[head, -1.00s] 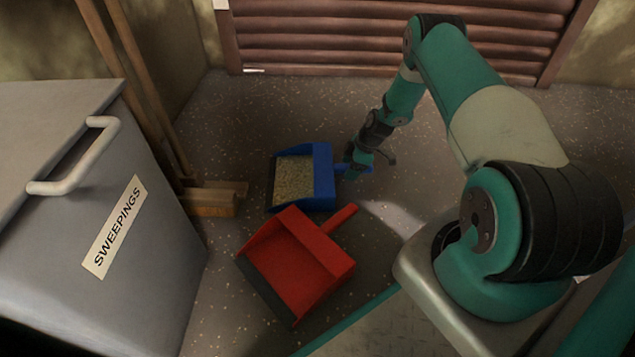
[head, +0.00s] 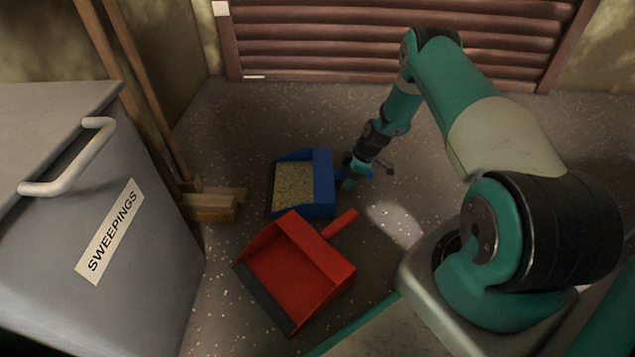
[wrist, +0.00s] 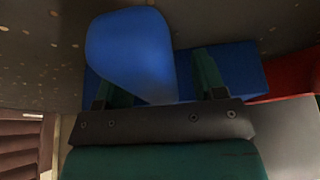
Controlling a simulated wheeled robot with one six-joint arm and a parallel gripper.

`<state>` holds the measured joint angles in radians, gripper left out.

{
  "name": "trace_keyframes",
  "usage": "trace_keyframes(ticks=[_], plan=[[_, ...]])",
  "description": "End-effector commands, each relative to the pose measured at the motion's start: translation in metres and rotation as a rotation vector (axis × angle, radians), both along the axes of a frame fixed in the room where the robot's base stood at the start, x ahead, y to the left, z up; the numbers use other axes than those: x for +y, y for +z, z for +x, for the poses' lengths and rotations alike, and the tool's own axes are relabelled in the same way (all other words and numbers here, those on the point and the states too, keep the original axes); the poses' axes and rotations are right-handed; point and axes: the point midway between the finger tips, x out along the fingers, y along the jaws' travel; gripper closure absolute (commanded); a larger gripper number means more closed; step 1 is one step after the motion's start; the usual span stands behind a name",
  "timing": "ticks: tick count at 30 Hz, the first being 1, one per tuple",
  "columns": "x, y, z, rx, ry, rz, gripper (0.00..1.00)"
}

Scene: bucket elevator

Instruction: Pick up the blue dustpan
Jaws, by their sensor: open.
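The blue dustpan (head: 321,184) lies on the floor with pale, grainy sweepings in its pan. Its handle points right, towards my gripper (head: 350,180), which reaches down at the handle and hides part of it. In the wrist view the blue handle (wrist: 130,50) lies between the two fingers of my open gripper (wrist: 158,82), with a gap to the right finger. The left finger is partly covered by the handle, and I cannot tell whether they touch. The blue pan body (wrist: 240,70) shows behind the right finger.
A red dustpan (head: 290,262) lies just in front of the blue one, its handle pointing up and right. A grey bin labelled SWEEPINGS (head: 110,235) stands at left. A wooden broom (head: 212,205) leans beside it. A slatted shutter (head: 390,45) closes the back.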

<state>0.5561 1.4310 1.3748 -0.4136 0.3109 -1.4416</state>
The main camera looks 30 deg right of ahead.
Motion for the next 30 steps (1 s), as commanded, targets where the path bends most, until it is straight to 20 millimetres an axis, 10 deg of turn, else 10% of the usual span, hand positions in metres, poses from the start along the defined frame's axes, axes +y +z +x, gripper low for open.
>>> trace_keyframes(ticks=[3, 11, 22, 30], plan=[[0.0, 0.0, 0.0, 0.0, 0.0, 0.0, 0.38], [0.0, 0.0, 0.0, 0.0, 0.0, 0.0, 0.95], [0.0, 0.008, 0.001, -0.002, 0.001, 0.0, 0.95], [0.0, 0.058, 0.001, -0.002, 0.0, 0.0, 0.95]])
